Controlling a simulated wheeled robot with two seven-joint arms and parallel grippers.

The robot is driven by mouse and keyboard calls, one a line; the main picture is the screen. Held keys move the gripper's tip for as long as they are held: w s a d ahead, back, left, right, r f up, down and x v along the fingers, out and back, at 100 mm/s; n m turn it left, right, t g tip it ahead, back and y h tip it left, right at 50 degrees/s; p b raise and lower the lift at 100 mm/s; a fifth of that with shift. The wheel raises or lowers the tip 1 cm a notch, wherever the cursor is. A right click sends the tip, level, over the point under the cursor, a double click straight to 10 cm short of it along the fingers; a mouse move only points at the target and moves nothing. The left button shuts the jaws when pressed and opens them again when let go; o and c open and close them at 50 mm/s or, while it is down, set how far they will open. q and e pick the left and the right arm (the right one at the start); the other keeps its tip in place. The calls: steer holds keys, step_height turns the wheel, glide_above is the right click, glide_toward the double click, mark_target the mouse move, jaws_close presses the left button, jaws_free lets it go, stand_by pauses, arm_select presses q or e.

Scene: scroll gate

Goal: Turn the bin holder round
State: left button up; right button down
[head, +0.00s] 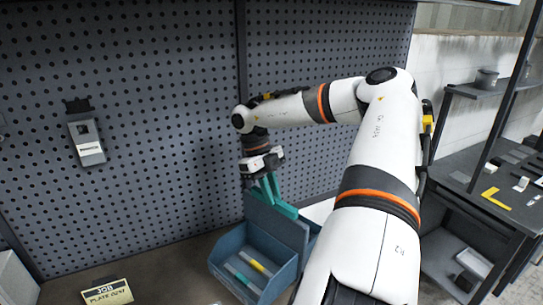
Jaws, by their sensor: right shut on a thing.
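The bin holder (277,225) is a blue carrier with an upright panel and an open bin on its near side, low in the middle of the head view. Part of another bin shows behind the panel at the right, largely hidden by my right arm. A teal handle piece rises at the panel's top. My right gripper (268,183) points down from above and is shut on the holder at its top; the exact contact is small and hard to see. In the near bin lie a yellow-marked strip (256,264) and a teal strip (242,277). My left gripper is out of view.
A grey pegboard wall (150,150) stands behind the bench. A small device (86,140) hangs on it. A card reading "JOB PLATE" (107,293) stands front left. A dark shelf unit (500,215) with small items is at the right. The bench left of the holder looks clear.

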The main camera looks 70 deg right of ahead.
steer(key=shift+a+n+h+b, duration=0.1)
steer(key=shift+n+h+b, duration=0.5)
steer(key=shift+n, duration=1.1)
steer(key=shift+a+n+h+b, duration=0.1)
steer(key=shift+n+h+b, duration=0.45)
steer(key=shift+n, duration=1.15)
steer(key=shift+n+t+h+b, duration=0.35)
steer(key=shift+n+h, duration=0.4)
steer(key=shift+n, duration=0.95)
steer(key=shift+a+n+h+b, duration=0.1)
steer(key=shift+n+h+b, duration=0.45)
steer(key=shift+n, duration=0.75)
steer(key=shift+n+t, duration=0.35)
steer(key=shift+n, duration=0.25)
steer(key=c, duration=1.4)
jaws_free()
steer(key=shift+o, duration=0.2)
steer(key=b+v, duration=0.2)
steer(key=v, duration=1)
steer(key=shift+b, duration=0.35)
steer(key=shift+s+a, duration=0.1)
